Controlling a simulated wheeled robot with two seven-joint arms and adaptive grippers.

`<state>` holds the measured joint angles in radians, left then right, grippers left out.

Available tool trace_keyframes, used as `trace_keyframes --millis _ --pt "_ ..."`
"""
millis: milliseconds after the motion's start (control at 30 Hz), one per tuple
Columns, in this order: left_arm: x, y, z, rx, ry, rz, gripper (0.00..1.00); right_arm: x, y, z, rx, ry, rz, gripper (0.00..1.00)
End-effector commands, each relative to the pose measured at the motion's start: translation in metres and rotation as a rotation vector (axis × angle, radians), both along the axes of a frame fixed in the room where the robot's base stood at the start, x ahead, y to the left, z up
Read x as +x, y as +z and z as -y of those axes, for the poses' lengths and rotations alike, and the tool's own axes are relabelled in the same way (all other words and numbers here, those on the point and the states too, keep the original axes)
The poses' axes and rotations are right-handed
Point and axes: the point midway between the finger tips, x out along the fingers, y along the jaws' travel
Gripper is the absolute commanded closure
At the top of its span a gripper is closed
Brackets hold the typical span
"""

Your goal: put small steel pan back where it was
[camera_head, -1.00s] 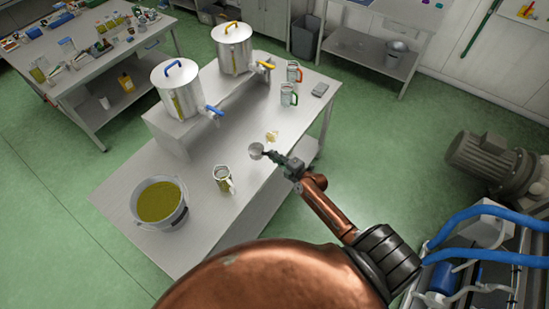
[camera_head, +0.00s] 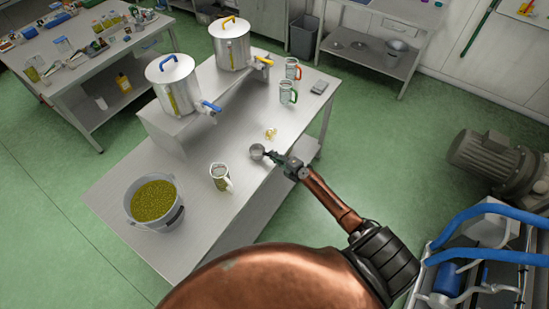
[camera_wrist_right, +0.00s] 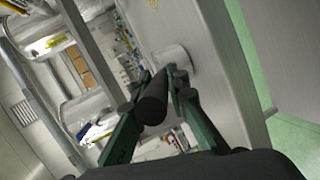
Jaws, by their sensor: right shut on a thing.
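The small steel pan (camera_head: 257,151) is at the tip of my right arm, over the right side of the steel table (camera_head: 236,186). My right gripper (camera_head: 273,156) is shut on its dark handle. In the right wrist view the two green fingers stand either side of the black handle (camera_wrist_right: 153,98), with the bright pan bowl (camera_wrist_right: 174,57) beyond them. I cannot tell whether the pan touches the tabletop or hangs just above it. My left gripper is not in view.
A jug (camera_head: 220,177) stands left of the pan, and small yellowish pieces (camera_head: 270,133) lie behind it. A bucket of olives (camera_head: 154,203) stands at the table's front left. Two steel tanks (camera_head: 171,86) stand on the raised shelf. Two mugs (camera_head: 288,92) stand at the back right.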

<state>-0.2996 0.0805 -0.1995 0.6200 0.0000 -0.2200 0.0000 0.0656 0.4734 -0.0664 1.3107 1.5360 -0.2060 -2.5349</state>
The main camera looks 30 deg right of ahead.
Motion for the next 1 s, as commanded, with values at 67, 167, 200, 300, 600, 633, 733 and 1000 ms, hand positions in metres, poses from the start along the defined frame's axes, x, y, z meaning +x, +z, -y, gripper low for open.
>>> trace_keyframes --millis 67,167,200,300,600,633,733,1000 --pt "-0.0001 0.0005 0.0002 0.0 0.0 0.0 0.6 0.0006 0.0015 0.0 0.0 0.0 0.002 1.0" --pt "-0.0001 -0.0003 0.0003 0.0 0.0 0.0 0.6 0.0005 0.0008 0.0 0.0 0.0 0.001 1.0" --pt "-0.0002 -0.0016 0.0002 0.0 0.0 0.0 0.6 0.0004 -0.0003 -0.0001 -0.001 0.0 0.001 1.0" --pt "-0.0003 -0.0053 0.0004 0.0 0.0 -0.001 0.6 0.0002 -0.0033 -0.0002 0.0 0.0 0.001 1.0" --pt "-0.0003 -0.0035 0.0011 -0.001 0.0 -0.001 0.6 -0.0003 -0.0025 -0.0003 0.0 0.0 -0.001 0.68" --pt "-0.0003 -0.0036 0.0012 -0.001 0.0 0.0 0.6 -0.0003 -0.0025 -0.0003 0.0 0.0 -0.001 0.68" --pt "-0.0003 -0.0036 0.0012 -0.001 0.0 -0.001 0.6 -0.0003 -0.0024 -0.0004 0.0 0.001 -0.001 0.68" --pt "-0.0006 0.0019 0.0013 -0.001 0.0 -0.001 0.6 -0.0091 0.0017 0.0017 -0.002 0.0 -0.003 0.68"
